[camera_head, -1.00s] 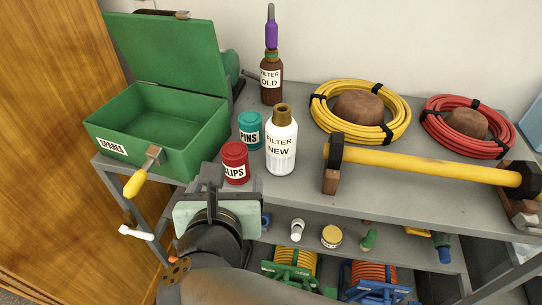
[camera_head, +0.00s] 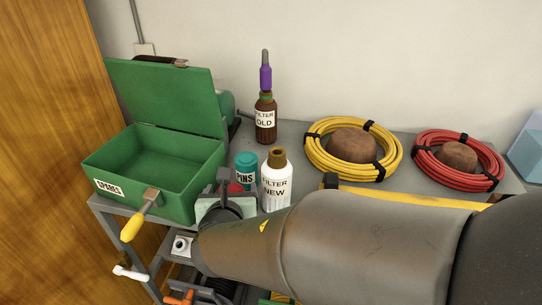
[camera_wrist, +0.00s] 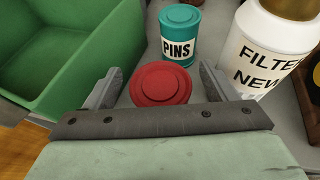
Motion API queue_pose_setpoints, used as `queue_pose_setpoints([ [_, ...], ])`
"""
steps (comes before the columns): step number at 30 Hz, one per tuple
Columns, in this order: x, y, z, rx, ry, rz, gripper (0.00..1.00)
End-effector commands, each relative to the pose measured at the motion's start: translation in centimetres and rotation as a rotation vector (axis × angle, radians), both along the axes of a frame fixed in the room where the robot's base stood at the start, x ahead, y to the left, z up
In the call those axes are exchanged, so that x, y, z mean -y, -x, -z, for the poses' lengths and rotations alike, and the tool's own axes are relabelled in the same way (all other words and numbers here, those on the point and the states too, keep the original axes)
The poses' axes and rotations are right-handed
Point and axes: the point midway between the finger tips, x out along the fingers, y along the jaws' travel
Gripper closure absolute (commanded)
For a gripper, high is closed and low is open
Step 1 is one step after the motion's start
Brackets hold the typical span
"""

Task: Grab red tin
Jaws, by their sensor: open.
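The red tin (camera_wrist: 160,84) shows its round lid in the wrist view, between the two fingers of my open gripper (camera_wrist: 157,88). Both fingers stand beside the tin, with a small gap visible on each side; its body is hidden below the lid and my gripper. In the head view only a sliver of the red tin (camera_head: 235,188) shows behind my gripper (camera_head: 224,188). A teal tin marked PINS (camera_wrist: 179,36) stands just behind the red tin. It also shows in the head view (camera_head: 246,172).
A white FILTER NEW bottle (camera_head: 276,184) stands close on the right. A brown FILTER OLD bottle (camera_head: 265,115), yellow cable coil (camera_head: 318,160) and red cable coil (camera_head: 430,165) are farther back.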

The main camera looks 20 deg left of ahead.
Motion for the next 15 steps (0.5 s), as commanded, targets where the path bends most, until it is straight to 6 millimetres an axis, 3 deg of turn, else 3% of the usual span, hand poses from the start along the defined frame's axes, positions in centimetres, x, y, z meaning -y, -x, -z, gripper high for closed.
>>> queue_pose_setpoints([
  [4,-0.57,-1.28,0.56,-0.001,0.001,0.001,0.21],
  [11,-0.66,-1.46,0.66,0.001,-0.001,0.0,0.21],
  [15,-0.64,-1.44,0.66,0.001,-0.001,0.0,0.55],
])
